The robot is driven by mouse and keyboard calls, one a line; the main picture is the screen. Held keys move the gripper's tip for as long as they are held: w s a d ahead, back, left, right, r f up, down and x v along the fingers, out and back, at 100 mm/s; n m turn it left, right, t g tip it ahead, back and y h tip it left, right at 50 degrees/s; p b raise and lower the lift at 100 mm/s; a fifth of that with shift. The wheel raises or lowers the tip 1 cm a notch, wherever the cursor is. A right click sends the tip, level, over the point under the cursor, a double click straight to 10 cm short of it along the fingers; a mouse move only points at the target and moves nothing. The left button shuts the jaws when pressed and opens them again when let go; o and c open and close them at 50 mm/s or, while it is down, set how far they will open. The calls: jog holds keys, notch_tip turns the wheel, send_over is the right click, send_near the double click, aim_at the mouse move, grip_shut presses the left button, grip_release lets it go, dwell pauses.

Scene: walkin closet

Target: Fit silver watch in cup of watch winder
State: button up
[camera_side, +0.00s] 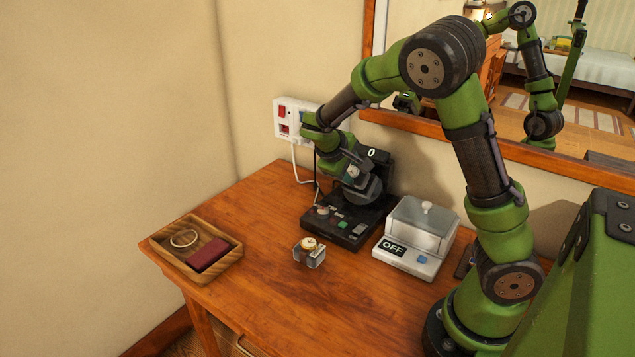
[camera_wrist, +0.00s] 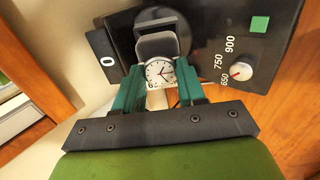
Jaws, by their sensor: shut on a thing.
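The silver watch (camera_wrist: 160,72) has a white round dial and sits between the green fingers of my gripper (camera_wrist: 160,80) in the wrist view. My gripper is shut on it. A grey curved piece (camera_wrist: 158,45) stands right beyond the dial, in front of the winder's dark round cup (camera_wrist: 188,48). I cannot tell how far the watch is inside the cup. The black watch winder (camera_side: 345,229) stands at the back of the table by the wall. In the side view my gripper (camera_side: 354,172) is over it and partly hides the cup.
A gold watch on a grey holder (camera_side: 311,258) stands in front of the winder. A wooden tray (camera_side: 161,246) is at left. A wall socket (camera_side: 291,117) with cables is behind.

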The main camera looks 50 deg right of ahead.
aim_at(351, 172)
jog(key=shift+x, duration=1.75)
dwell(1.6)
jog(key=o, duration=1.3)
jog(key=v, duration=1.7)
jog(key=shift+w, duration=0.1)
